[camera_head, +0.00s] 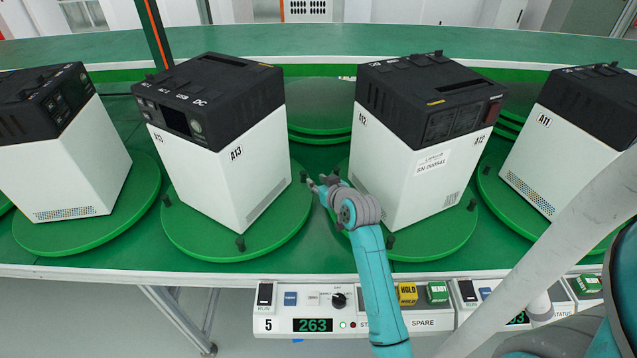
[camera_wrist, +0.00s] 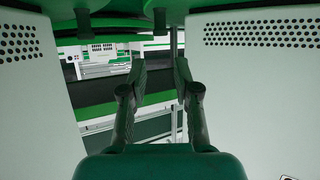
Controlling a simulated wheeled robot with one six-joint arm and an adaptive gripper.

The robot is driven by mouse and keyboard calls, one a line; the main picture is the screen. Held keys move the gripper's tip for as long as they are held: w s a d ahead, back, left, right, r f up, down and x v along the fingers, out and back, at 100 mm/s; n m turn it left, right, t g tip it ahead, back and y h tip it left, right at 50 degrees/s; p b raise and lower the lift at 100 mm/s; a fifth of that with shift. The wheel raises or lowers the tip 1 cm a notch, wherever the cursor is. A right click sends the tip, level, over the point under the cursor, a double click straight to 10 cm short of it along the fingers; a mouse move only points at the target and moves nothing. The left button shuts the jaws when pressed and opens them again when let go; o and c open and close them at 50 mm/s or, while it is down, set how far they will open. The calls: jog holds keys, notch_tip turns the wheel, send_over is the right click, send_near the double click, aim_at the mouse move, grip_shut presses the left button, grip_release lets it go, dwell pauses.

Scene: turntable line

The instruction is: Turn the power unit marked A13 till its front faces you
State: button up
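The power unit A13 (camera_head: 225,170) is a white box with a black top in the head view. It stands on a green round turntable (camera_head: 180,228) with dark pegs on its rim. Its panel with a screen (camera_head: 175,120), knobs and DC and USB marks faces front-left, so a corner points towards me. My gripper (camera_head: 318,184) is low between A13 and the unit A12, close to the peg (camera_head: 303,176) at the turntable's right edge. In the wrist view my gripper (camera_wrist: 160,62) has its fingers apart with nothing held. Whether it touches the peg is unclear.
Unit A12 (camera_head: 410,165) stands close on the right, and A11 (camera_head: 545,160) farther right. Another unit (camera_head: 65,165) stands left. A control box (camera_head: 345,312) showing 263 is at the front edge. In the wrist view, perforated white walls flank my gripper closely.

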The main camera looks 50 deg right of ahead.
jog(key=shift+s, duration=0.1)
grip_shut()
jog(key=m+t, duration=0.1)
jog(key=m, duration=1.7)
send_near(305, 178)
jog(key=shift+h, duration=0.3)
jog(key=x, duration=0.5)
jog(key=shift+a+f, duration=0.15)
jog(key=shift+f, duration=0.15)
jog(key=shift+w+d, duration=0.2)
jog(key=shift+w, duration=0.2)
jog(key=shift+w+d, duration=0.2)
jog(key=shift+w, duration=0.25)
